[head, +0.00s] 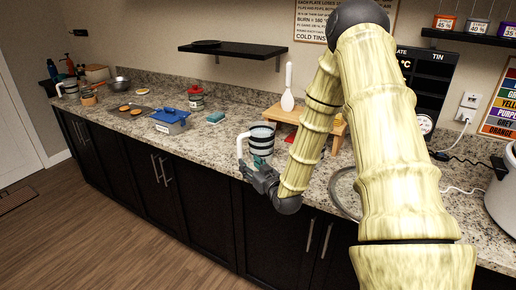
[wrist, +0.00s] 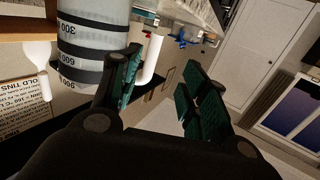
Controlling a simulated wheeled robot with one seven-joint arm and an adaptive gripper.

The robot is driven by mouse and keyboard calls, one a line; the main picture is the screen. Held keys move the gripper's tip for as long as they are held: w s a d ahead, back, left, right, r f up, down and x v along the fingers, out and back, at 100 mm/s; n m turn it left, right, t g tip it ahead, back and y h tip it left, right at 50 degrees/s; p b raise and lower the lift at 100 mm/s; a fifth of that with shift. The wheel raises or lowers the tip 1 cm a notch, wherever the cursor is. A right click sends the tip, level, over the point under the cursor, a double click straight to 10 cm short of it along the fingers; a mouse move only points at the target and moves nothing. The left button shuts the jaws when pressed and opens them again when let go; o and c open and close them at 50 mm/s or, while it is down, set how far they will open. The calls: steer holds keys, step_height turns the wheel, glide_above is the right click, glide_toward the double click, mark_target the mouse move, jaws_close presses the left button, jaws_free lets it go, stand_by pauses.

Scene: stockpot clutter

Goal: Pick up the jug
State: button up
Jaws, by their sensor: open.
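The jug (head: 262,137) stands upright near the counter's front edge, with dark and pale bands and a white handle on its left. In the wrist view the jug (wrist: 92,38) fills the upper left, with scale marks such as 300 and 600. My gripper (head: 257,163) is in front of the jug, low by its handle side, and covers its lower part. In the wrist view my gripper (wrist: 160,78) is open, its green-padded fingers apart. The white handle (wrist: 152,58) shows in the gap, partly behind the left finger; I cannot tell whether it is between the fingers.
A wooden stand (head: 278,113) with a white paddle (head: 288,92) is behind the jug. A blue box (head: 171,121), a teal sponge (head: 216,117) and a red-lidded canister (head: 196,98) stand to the left. A white cooker (head: 503,195) is at far right. Bare counter lies left of the jug.

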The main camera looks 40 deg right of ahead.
mark_target(241, 148)
steer(key=shift+t, duration=0.3)
steer(key=w, duration=0.1)
steer(key=w+d+r+p, duration=0.1)
steer(key=w, duration=0.3)
steer(key=shift+w+d+r, duration=0.1)
steer(key=shift+d+r, duration=0.25)
steer(key=shift+d, duration=0.05)
steer(key=shift+w+d+r+p, duration=0.15)
steer(key=shift+w+p, duration=0.5)
steer(key=shift+w, duration=0.45)
steer(key=shift+w+d+f+p, duration=0.15)
steer(key=shift+w+p, duration=0.5)
steer(key=shift+w, duration=0.4)
steer(key=shift+w+d, duration=0.1)
steer(key=shift+w, duration=0.65)
jaws_close()
steer(key=shift+r, duration=0.1)
